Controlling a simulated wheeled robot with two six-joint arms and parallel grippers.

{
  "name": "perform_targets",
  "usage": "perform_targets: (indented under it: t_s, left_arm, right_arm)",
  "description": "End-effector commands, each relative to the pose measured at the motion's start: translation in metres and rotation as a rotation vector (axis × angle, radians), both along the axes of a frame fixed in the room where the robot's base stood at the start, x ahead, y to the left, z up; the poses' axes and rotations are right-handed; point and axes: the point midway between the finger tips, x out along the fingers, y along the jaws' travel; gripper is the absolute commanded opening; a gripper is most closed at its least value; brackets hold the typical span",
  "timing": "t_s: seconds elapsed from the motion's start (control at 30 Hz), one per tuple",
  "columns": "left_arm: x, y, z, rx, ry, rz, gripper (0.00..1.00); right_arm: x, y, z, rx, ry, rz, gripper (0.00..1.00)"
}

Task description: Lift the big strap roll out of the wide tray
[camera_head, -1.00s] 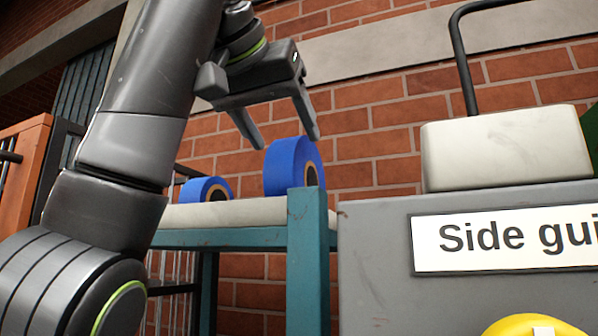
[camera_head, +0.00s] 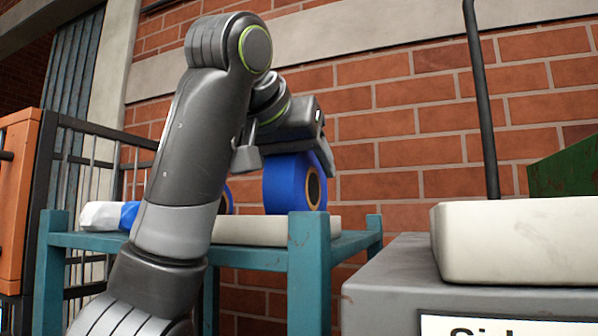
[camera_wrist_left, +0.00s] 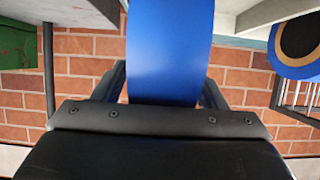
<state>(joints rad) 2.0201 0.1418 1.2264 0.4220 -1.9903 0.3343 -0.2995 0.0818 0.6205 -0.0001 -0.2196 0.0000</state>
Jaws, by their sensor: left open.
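The big strap roll (camera_head: 290,183) is a blue ring with a tan core, standing on edge on the cream wide tray (camera_head: 262,230). It also shows in the left wrist view (camera_wrist_left: 170,45). My left gripper (camera_head: 285,150) is at the top of the big roll. In the left wrist view, the fingers of the left gripper (camera_wrist_left: 164,88) are open, one on each side of the roll; I cannot tell whether they touch it. A smaller blue roll (camera_head: 228,199) is mostly hidden behind my arm; it shows in the left wrist view (camera_wrist_left: 300,45). My right gripper is out of view.
A teal stand (camera_head: 309,265) carries the tray, with corner posts rising above it. A white and blue item (camera_head: 105,215) lies at its left end. To the right, a grey cabinet (camera_head: 385,280) bears another cream tray (camera_head: 515,240). A brick wall (camera_head: 410,120) is behind.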

Motion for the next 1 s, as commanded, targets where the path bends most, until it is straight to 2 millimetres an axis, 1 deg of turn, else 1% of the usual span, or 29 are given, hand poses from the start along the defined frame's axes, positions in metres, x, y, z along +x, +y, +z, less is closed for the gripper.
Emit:
perform_targets:
  t_s: [0.03,0.33,0.37,0.8,1.0]
  left_arm:
    - [0.0019,-0.0008,0.0006,0.0,0.0,0.0,0.65]
    - [0.0035,-0.0011,-0.0025,-0.001,-0.001,0.001,0.65]
    - [0.0035,-0.0011,-0.0025,-0.001,-0.001,0.001,0.63]
    - [0.0034,-0.0011,-0.0021,-0.001,-0.001,0.0,0.05]
    - [0.0029,-0.001,-0.0012,-0.001,-0.004,0.001,0.05]
  right_arm:
    - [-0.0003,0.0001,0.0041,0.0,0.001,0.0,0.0]
    - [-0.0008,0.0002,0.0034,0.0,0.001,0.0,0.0]
    - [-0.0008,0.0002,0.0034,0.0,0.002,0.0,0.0]
    - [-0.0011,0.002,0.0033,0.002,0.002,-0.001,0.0]
    - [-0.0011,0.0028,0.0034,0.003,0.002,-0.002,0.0]
